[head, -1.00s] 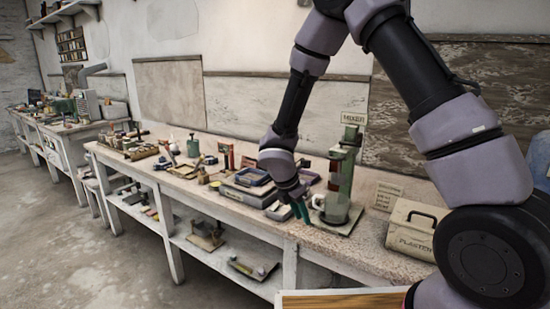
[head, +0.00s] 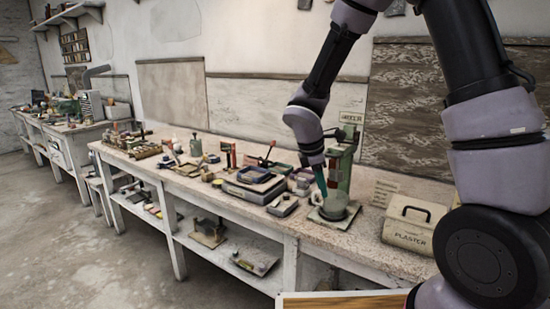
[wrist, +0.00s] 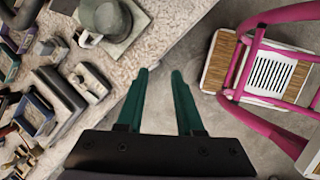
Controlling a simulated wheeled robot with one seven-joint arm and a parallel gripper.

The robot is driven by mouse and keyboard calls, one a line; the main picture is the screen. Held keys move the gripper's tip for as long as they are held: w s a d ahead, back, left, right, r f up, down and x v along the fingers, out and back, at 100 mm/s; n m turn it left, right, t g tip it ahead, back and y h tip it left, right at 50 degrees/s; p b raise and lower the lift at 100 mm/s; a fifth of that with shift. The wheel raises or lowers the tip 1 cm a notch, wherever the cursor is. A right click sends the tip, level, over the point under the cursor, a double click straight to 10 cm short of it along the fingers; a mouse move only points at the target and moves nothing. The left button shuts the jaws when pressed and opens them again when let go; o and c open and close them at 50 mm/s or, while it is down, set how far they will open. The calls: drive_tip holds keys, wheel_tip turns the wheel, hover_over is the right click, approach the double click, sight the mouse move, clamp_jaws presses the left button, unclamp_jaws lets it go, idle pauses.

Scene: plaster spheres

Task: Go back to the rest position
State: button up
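My gripper (head: 320,180) has teal fingers and hangs over the long workbench (head: 385,252), close to the mixer (head: 342,172). In the wrist view my gripper (wrist: 159,72) is open, with a clear gap between its fingertips and nothing held. The grey-green round pot (head: 335,206) stands on the mixer's base, just right of the fingers in the head view. It also shows at the top of the wrist view (wrist: 105,17), apart from the fingers.
A plaster box (head: 413,224) with a black handle stands right of the mixer. Stacked trays (head: 252,188) and several small tools crowd the bench to the left. A lower shelf (head: 225,252) runs underneath. The floor (head: 70,255) at the left is clear.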

drive_tip(key=s+d+r+m+t+y, duration=0.1)
drive_tip(key=s+d+r+m, duration=0.3)
drive_tip(key=r+m, duration=0.3)
drive_tip(key=s+d+r+m+t+y, duration=0.2)
drive_tip(key=s+d+r+m, duration=0.1)
drive_tip(key=s+r+m, duration=0.4)
drive_tip(key=s+d+r+m+t+y, duration=0.2)
drive_tip(key=s+d+r+m, duration=0.2)
drive_tip(key=r+m, duration=0.5)
drive_tip(key=v, duration=0.3)
drive_tip(key=shift+r, duration=0.35)
drive_tip(key=shift+d, duration=0.1)
